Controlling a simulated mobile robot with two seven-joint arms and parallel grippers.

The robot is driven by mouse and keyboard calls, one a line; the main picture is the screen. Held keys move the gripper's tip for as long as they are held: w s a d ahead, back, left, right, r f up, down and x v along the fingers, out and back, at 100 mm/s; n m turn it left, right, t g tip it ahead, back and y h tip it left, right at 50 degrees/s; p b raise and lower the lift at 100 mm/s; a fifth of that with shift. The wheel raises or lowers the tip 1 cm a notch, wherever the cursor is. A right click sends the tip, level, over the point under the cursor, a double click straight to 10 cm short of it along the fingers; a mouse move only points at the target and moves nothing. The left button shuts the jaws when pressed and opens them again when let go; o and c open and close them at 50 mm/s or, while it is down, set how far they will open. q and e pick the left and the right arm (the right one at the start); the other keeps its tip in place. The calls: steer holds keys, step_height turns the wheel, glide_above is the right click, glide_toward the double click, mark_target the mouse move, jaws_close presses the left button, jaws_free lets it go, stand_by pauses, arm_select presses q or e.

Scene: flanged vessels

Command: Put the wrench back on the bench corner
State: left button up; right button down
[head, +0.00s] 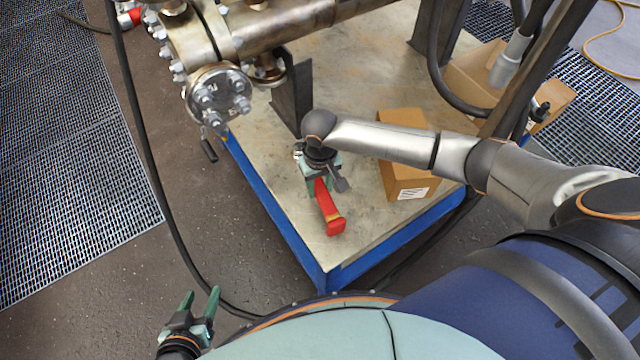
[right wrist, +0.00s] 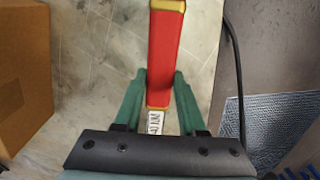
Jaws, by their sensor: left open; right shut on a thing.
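The wrench, red with brass-coloured bands, shows in the head view (head: 329,212) and the right wrist view (right wrist: 164,55). My right gripper (head: 321,186) is shut on it; the green fingers (right wrist: 160,82) lie on both sides of its red body. A white label shows at its near end. It is over the front corner of the blue-edged bench (head: 285,214); I cannot tell whether it touches the top. Part of the wrench is hidden by my gripper. My left gripper (head: 201,302) is open and empty, over the floor left of the bench.
A cardboard box (head: 407,178) stands on the bench to the right of the wrench. A flanged vessel (head: 270,25) with a bolted flange (head: 221,97) stands at the back. A black cable (head: 150,165) runs down on the left. The bench top around the wrench is clear.

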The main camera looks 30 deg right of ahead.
steer(key=shift+f, duration=0.15)
jaws_free()
steer(key=shift+f, duration=0.1)
stand_by(0.4)
step_height(320, 180, up, 3)
steer(key=p, duration=0.3)
steer(key=shift+p, duration=0.35)
steer(key=shift+r+p, duration=0.65)
steer(key=shift+p, duration=0.1)
steer(key=shift+r+p, duration=0.6)
steer(key=shift+p, duration=0.2)
steer(key=shift+r+p, duration=0.85)
steer(key=shift+p, duration=0.25)
arm_select(q)
step_height(320, 180, up, 7)
steer(key=s+a, duration=0.1)
steer(key=a, duration=0.1)
steer(key=shift+s+a+f+n+y, duration=0.2)
steer(key=shift+a+n+y, duration=0.1)
steer(key=shift+a+y, duration=0.1)
